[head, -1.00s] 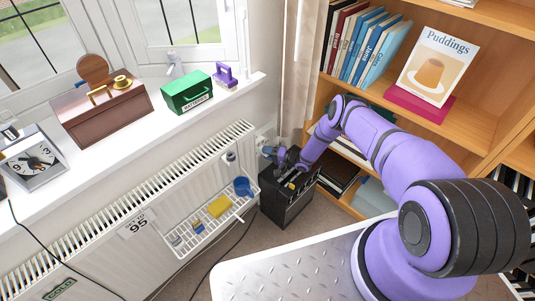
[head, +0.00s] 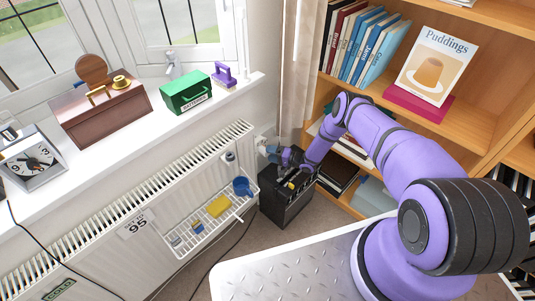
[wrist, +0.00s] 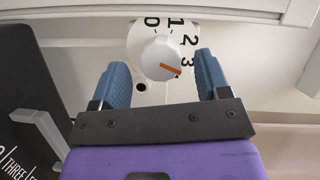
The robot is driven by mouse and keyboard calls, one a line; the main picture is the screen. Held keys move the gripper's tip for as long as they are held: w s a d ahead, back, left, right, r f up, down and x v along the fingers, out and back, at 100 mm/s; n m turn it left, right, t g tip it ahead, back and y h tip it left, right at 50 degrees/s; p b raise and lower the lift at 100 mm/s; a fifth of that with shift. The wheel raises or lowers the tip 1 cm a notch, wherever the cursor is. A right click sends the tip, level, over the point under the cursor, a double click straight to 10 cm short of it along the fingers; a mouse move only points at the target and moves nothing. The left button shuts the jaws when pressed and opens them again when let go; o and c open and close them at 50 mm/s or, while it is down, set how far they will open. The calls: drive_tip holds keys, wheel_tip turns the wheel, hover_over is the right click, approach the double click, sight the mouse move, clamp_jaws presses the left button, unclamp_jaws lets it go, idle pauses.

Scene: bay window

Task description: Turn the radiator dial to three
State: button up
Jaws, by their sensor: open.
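The radiator dial (wrist: 158,58) is a white round knob with an orange pointer, on a white plate with black numbers. The pointer slants to the lower right, just below the 3. In the head view the dial (head: 261,141) is a small white shape at the radiator's far right end, partly hidden. My gripper (wrist: 161,64) is open, its two blue fingers on either side of the knob with visible gaps. I cannot tell how far the fingertips reach along it. In the head view my gripper (head: 270,150) is close to the dial.
The radiator (head: 130,225) runs under the windowsill, with a wire rack (head: 215,230) of small items on it. A black box (head: 288,207) stands below my gripper. A bookshelf (head: 465,125) is on the right. A green box (head: 187,92) sits on the sill.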

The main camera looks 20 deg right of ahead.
drive_tip(key=v, duration=0.8)
drive_tip(key=shift+s, duration=0.2)
drive_tip(key=shift+d, duration=0.15)
